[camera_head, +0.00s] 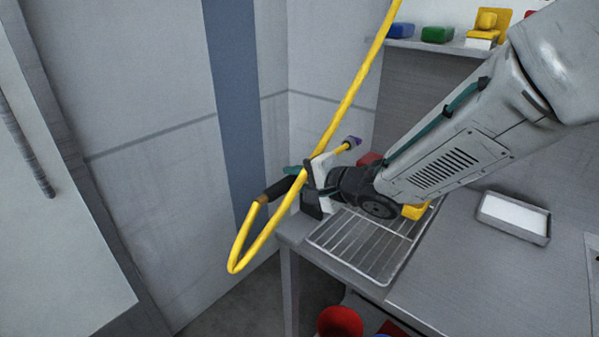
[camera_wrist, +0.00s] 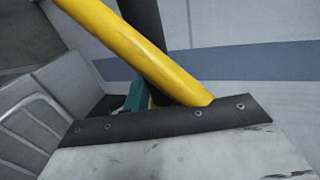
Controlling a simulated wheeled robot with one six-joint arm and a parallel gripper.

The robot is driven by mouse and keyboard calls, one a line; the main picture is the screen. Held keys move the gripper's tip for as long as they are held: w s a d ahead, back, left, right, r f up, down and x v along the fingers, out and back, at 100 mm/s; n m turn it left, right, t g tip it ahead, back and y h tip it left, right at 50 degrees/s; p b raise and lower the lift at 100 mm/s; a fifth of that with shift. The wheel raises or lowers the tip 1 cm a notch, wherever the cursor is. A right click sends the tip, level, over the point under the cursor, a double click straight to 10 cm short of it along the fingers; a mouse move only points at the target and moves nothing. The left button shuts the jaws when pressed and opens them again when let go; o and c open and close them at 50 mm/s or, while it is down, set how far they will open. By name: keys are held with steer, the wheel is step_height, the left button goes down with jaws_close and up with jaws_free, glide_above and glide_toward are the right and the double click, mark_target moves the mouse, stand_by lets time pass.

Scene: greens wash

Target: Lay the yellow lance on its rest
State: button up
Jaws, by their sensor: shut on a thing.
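The yellow lance (camera_head: 340,149) has a thin yellow tube with a purple tip and a black grip (camera_head: 279,187). Its yellow hose (camera_head: 350,95) hangs from the top and loops below the grip. My gripper (camera_head: 313,188) is shut on the lance between grip and tip, left of the counter's corner. The tip points up and right. In the wrist view a yellow tube (camera_wrist: 130,45) crosses in front of a dark bar and a teal piece (camera_wrist: 138,95); I cannot tell if it is hose or lance. I cannot make out the rest for certain.
A wire rack (camera_head: 355,250) lies on the grey counter (camera_head: 460,285) below my arm. A small yellow piece (camera_head: 416,211) and a red item (camera_head: 370,159) are partly hidden by it. A white tray (camera_head: 514,217) stands right. A shelf (camera_head: 430,46) holds coloured items. A red container (camera_head: 340,322) is below.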

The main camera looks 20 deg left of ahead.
steer(key=shift+d, duration=0.1)
steer(key=shift+d, duration=0.1)
steer(key=shift+f, duration=4.25)
steer(key=o, duration=0.7)
steer(key=shift+s, duration=0.1)
steer(key=v, duration=0.7)
steer(key=shift+s+d+r, duration=0.1)
steer(key=shift+d, duration=0.3)
